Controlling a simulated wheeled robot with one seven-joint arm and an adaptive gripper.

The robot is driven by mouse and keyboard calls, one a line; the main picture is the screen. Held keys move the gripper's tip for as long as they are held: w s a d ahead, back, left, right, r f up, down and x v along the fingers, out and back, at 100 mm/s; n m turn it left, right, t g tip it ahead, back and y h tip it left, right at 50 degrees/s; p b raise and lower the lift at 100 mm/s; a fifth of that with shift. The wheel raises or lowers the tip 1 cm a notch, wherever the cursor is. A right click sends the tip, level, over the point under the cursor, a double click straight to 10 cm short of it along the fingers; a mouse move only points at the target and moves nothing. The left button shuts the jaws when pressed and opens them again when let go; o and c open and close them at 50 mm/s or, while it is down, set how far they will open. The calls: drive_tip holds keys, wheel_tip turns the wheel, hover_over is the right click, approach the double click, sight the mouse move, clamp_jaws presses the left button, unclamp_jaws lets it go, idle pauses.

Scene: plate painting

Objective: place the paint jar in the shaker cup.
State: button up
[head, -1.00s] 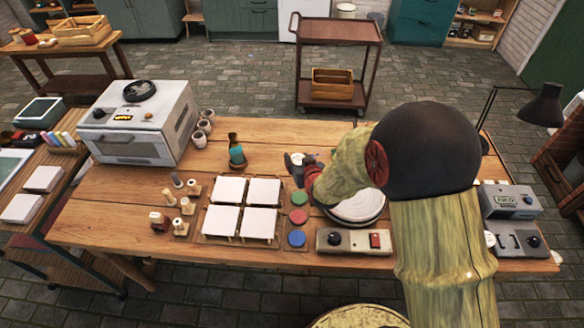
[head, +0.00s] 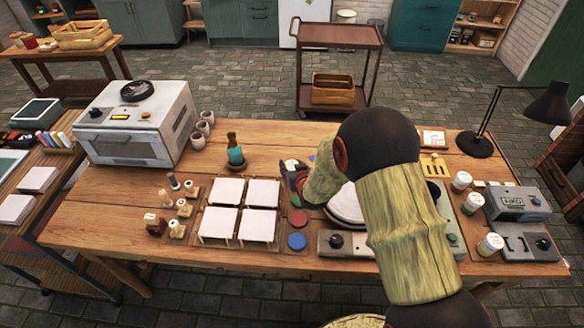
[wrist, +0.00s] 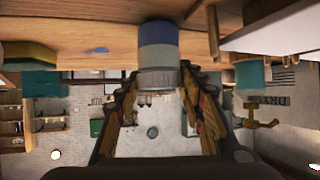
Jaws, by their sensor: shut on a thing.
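My gripper (wrist: 158,86) is shut on a paint jar (wrist: 158,56) with blue, grey-green and pale bands. In the wrist view the picture is upside down, and the jar sits between both fingers with its blue end towards the wooden table. In the head view my gripper (head: 290,176) is low over the table, right of the white tiles, partly hidden by my arm. A small pale part of what it holds may show there. I cannot pick out the shaker cup; my arm covers part of the table's right half.
White tiles (head: 262,192) lie on a rack left of my gripper, with red and blue discs (head: 297,241) beside it. A teal brush pot (head: 235,157) stands behind. Several jars (head: 462,181), a lamp (head: 475,143) and grey devices (head: 516,204) stand at right.

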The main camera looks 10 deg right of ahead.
drive_tip(key=o, duration=1.2)
drive_tip(key=shift+f, duration=0.15)
